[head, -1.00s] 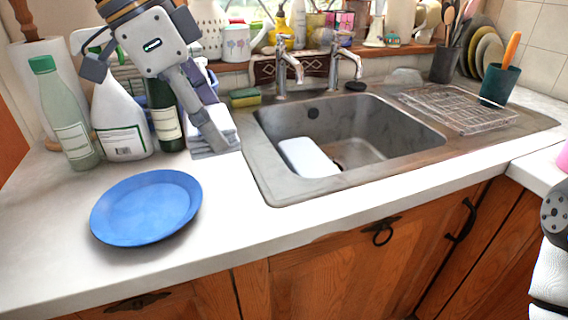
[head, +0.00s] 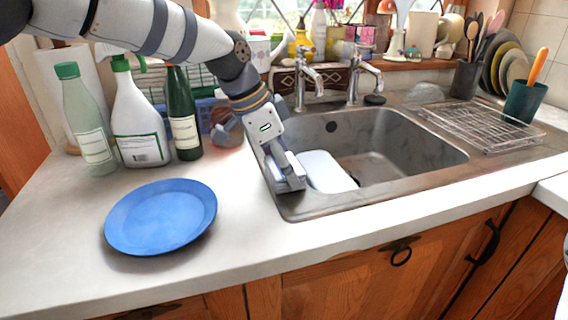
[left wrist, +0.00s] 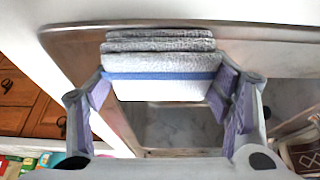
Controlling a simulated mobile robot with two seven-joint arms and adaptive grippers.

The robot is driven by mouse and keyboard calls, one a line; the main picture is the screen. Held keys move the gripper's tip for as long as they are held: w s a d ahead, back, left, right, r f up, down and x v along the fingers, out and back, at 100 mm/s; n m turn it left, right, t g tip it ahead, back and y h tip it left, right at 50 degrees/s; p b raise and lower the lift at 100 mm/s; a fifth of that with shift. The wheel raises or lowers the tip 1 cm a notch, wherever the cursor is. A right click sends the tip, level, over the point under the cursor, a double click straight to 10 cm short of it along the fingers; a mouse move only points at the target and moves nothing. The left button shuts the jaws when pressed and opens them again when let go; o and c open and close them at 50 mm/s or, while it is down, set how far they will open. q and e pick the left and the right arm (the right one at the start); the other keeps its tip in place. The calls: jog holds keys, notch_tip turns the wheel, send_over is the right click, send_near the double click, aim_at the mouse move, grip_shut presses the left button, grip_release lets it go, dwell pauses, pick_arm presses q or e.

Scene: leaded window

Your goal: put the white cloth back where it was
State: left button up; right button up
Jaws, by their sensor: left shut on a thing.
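The white cloth (left wrist: 160,62) is a folded stack with a blue stripe, held between the two fingers of my left gripper (left wrist: 160,88) in the left wrist view. In the head view my left gripper (head: 286,180) points down at the left rim of the sink (head: 400,150), and the cloth is mostly hidden behind it. I cannot tell whether the cloth touches the rim.
A white block-like thing (head: 325,172) lies in the sink just right of my gripper. A blue plate (head: 160,217) lies on the counter at the left. Bottles (head: 138,125) stand behind it. A wire rack (head: 480,125) is on the drainer. The counter front is clear.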

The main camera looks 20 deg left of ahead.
pick_arm(q)
jog(key=o, duration=1.1)
jog(key=shift+f, duration=0.1)
jog(key=v, duration=1.2)
jog(key=shift+r, duration=0.25)
